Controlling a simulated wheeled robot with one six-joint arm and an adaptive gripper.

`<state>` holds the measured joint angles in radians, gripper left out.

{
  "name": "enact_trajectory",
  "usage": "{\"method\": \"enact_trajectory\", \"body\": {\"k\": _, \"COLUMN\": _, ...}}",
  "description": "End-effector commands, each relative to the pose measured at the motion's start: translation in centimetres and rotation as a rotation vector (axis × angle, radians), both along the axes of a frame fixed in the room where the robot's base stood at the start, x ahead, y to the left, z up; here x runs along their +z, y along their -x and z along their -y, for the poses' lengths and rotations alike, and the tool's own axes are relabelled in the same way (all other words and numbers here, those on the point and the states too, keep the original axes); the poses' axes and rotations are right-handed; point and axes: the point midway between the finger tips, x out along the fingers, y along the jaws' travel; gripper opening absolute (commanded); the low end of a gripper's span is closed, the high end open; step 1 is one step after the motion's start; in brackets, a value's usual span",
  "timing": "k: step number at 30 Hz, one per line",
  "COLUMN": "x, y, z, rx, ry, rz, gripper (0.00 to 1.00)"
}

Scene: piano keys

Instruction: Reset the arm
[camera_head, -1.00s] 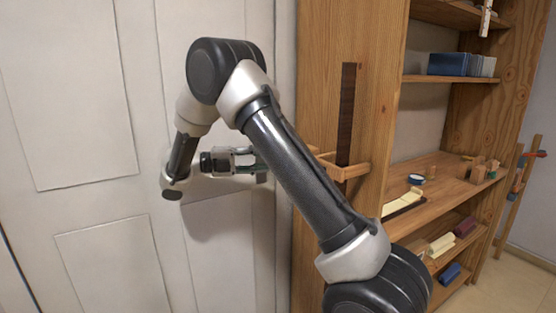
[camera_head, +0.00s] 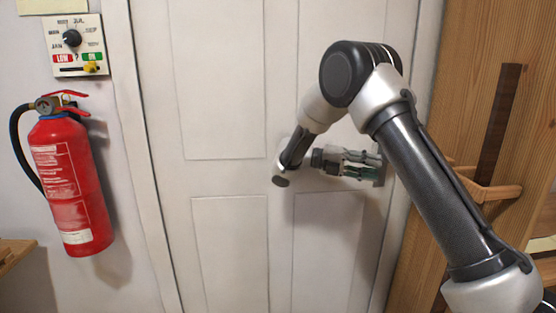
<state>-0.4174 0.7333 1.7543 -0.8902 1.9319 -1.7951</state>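My arm (camera_head: 425,175) comes in from the lower right, bends at a high elbow, and folds down in front of the white door. My gripper (camera_head: 381,170) is at its end, level with the middle of the door and pointing right. Its two fingers look apart, with a gap between them and nothing seen in it. The gripper seems clear of the door, though the exact distance is hard to judge.
A white panelled door (camera_head: 225,90) fills the middle. A red fire extinguisher (camera_head: 70,185) hangs on the left wall below a control panel (camera_head: 78,45) with a dial. A wooden cabinet (camera_head: 465,95) with a dark strip (camera_head: 498,125) stands close on the right.

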Motion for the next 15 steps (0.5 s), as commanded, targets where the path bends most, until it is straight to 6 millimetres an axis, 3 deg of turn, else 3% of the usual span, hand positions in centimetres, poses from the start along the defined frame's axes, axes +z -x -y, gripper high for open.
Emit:
{"method": "enact_trajectory", "body": {"k": 3, "x": -4.3, "y": 1.6, "z": 0.5, "rx": -0.051, "ry": -0.030, "rz": 0.245, "gripper": 0.33}}
{"method": "enact_trajectory", "body": {"k": 6, "x": -6.6, "y": 3.9, "z": 0.8, "rx": -0.146, "ry": -0.067, "rz": 0.484, "gripper": 0.33}}
{"method": "enact_trajectory", "body": {"k": 10, "x": -7.4, "y": 7.9, "z": 1.5, "rx": -0.370, "ry": -0.113, "rz": 0.842, "gripper": 0.33}}
{"method": "enact_trajectory", "body": {"k": 15, "x": -6.3, "y": 13.4, "z": 2.0, "rx": -0.776, "ry": -0.129, "rz": 1.281, "gripper": 0.33}}
